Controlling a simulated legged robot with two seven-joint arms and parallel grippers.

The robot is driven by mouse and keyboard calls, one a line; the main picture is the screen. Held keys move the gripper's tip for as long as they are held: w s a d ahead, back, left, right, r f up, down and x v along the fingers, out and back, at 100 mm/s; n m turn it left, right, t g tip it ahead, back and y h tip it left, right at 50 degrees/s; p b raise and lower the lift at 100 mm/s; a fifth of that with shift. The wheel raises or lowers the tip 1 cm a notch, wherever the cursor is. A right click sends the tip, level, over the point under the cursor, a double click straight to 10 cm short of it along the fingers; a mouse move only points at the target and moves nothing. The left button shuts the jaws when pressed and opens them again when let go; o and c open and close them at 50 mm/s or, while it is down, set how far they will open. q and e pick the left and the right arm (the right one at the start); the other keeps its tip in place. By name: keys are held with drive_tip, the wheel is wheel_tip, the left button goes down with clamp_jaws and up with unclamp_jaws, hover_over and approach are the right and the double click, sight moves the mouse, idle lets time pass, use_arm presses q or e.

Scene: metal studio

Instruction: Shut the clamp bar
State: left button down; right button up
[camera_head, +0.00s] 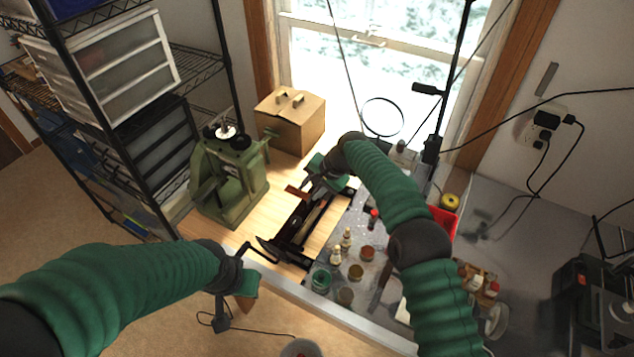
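A black metal device with long dark rails (291,238) lies on the wooden tabletop below the window. It appears to be the one with the clamp bar, but I cannot tell the bar's exact angle. A reddish-brown piece (297,192) shows at its far end. My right gripper (318,180) is over this far end, close to the reddish-brown piece. My own wrist partly hides its fingers, so contact and opening are unclear. My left gripper (238,300) is in front of the table's near edge, apart from the device. Its finger opening is unclear.
A green machine (228,180) stands left of the device, with a cardboard box (290,121) behind. Several small jars (321,280) and bottles stand to the right, near a red bin (443,222). A wire shelf with drawers (112,66) is at left.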

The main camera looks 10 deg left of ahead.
drive_tip(key=b+v, duration=0.3)
drive_tip(key=v, duration=1.3)
drive_tip(key=shift+r, duration=0.25)
drive_tip(key=shift+s, duration=0.1)
drive_tip(key=s+d+f+n+h+b, duration=0.1)
drive_tip(key=s+d+f, duration=0.4)
drive_tip(key=s, duration=0.5)
drive_tip(key=s+d+f+n+h+b, duration=0.1)
drive_tip(key=s+d+f+n+h, duration=0.1)
drive_tip(key=s+d+f, duration=0.4)
drive_tip(key=s+d+f+n+h+b, duration=0.1)
drive_tip(key=s+d+f, duration=0.4)
drive_tip(key=s+d, duration=0.5)
drive_tip(key=s+h, duration=0.1)
drive_tip(key=s, duration=0.3)
drive_tip(key=shift+s+d+f+n+t, duration=0.15)
drive_tip(key=shift+s+f+n+t, duration=0.15)
drive_tip(key=shift+f, duration=0.1)
